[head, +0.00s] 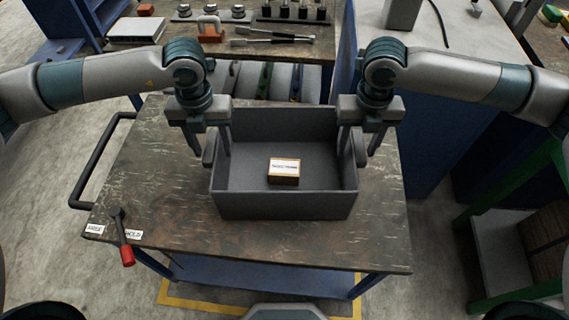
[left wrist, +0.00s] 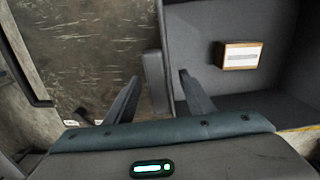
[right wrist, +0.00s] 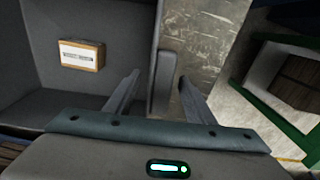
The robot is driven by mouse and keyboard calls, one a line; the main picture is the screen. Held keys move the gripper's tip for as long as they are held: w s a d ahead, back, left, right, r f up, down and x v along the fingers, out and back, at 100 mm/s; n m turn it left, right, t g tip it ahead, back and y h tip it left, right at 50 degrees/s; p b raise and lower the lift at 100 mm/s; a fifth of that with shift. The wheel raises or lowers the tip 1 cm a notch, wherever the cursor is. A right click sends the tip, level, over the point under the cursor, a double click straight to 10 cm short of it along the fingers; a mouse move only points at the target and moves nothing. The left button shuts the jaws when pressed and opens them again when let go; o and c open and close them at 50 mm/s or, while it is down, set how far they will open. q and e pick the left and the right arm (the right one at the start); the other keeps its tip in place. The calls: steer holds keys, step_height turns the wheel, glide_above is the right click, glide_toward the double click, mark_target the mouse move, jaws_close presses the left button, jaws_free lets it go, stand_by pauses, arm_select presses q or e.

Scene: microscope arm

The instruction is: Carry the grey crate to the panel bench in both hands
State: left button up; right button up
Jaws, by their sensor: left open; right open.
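The grey crate (head: 285,206) sits upright on a worn, dark-topped cart (head: 150,190). A small brown box with a white label (head: 284,169) lies inside it. My left gripper (head: 209,148) is open at the crate's left side; the left wrist view shows the left handle (left wrist: 155,82) between its fingers. My right gripper (head: 358,148) is open at the right side; the right wrist view shows the right handle (right wrist: 163,80) between its fingers. Neither gripper is closed on a handle. I cannot tell which bench is the panel bench.
A bench with several metal parts (head: 285,50) stands behind. A blue cabinet (head: 435,150) and green rack (head: 500,175) stand right.

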arm_select(q)
jaws_close()
arm_select(e)
jaws_close()
arm_select(q)
steer(key=shift+w+r, duration=0.1)
steer(key=shift+r, duration=0.1)
arm_select(e)
steer(key=shift+w+r, duration=0.1)
steer(key=shift+r, duration=0.1)
